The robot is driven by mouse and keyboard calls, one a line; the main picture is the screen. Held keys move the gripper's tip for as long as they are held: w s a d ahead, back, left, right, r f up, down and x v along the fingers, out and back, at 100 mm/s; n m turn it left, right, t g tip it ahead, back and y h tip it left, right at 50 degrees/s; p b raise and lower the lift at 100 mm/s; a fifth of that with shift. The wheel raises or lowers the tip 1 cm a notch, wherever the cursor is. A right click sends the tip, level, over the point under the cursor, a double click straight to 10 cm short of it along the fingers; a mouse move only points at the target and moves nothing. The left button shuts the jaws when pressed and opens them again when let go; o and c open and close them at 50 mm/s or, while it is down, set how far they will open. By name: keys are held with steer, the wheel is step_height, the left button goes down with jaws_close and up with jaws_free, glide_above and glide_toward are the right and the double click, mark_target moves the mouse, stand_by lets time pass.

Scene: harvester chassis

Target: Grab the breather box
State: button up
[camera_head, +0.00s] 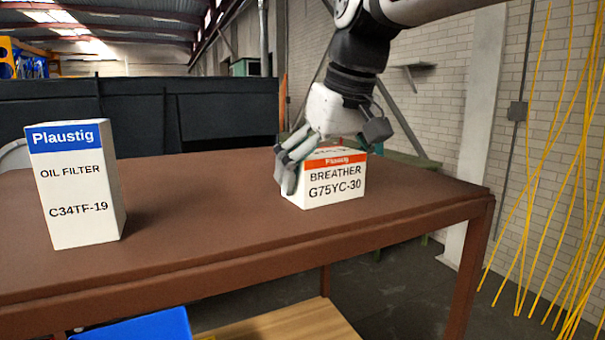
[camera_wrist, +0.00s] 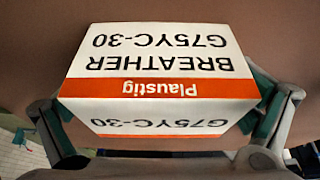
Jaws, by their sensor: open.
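The breather box (camera_head: 336,184) is a small white carton with an orange band and the print "BREATHER G75YC-30". It sits on the brown table (camera_head: 200,225), right of the middle in the head view. My gripper (camera_head: 296,160) is down at the box, with one finger in front of its left side. In the wrist view the box (camera_wrist: 160,62) appears upside down, between the two open fingers (camera_wrist: 160,120). The fingers are at its left and right sides near the lower edge. I cannot tell whether they touch it. The far finger is mostly hidden in the head view.
A taller white oil filter box (camera_head: 78,190) with a blue band stands on the table at the left. The tabletop between the two boxes is clear. A blue bin (camera_head: 140,326) sits below the table. Yellow strands (camera_head: 560,170) hang at the right.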

steer(key=c, duration=1)
steer(key=shift+r, duration=0.1)
